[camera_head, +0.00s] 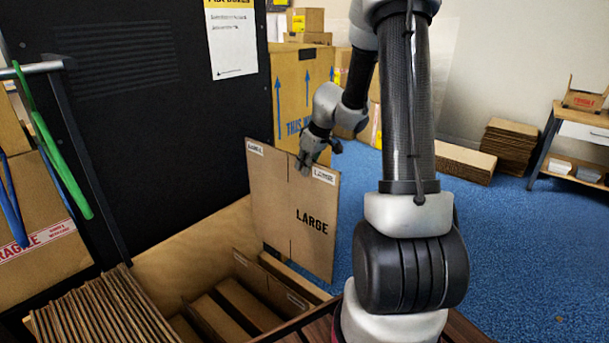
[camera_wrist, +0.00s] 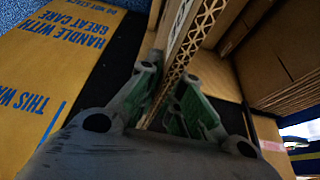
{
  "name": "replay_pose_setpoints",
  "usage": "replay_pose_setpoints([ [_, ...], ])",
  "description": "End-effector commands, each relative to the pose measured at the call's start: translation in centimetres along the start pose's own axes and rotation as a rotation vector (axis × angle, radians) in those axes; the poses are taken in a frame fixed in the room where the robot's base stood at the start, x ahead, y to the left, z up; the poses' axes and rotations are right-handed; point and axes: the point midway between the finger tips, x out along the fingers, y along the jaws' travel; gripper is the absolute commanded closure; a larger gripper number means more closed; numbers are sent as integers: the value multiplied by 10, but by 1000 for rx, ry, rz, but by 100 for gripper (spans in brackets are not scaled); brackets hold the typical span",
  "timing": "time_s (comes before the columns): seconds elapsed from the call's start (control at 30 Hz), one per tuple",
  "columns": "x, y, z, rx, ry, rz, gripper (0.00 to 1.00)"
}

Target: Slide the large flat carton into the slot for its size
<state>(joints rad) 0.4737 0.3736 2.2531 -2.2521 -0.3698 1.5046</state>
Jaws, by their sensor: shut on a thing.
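The large flat carton (camera_head: 290,215) is a brown sheet printed LARGE, with two white labels along its top edge. It hangs nearly upright over a wooden bin (camera_head: 200,248) in the head view. My gripper (camera_head: 303,168) is shut on the carton's top edge, near the middle. In the wrist view my gripper (camera_wrist: 165,108) has its fingers on both sides of the carton's corrugated edge (camera_wrist: 190,45). The bin has several compartments with dividers and small white labels too small to read. The carton's lower edge is near the bin's right side; I cannot tell whether it touches.
A stack of flat cartons (camera_head: 103,312) stands at the bin's left. A black panel (camera_head: 140,110) rises behind the bin. A tall carton with blue arrows (camera_head: 298,95) stands beyond. Blue floor (camera_head: 520,240) is open at the right, with a shelf table (camera_head: 580,135) farther off.

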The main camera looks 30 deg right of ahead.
Motion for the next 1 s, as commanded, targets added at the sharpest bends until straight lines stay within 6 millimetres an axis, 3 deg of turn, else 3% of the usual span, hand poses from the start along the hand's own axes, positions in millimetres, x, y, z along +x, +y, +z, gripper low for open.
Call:
replay_pose_setpoints([
  [1.0, -104, 0, -44, -1, 1, 2, 100],
])
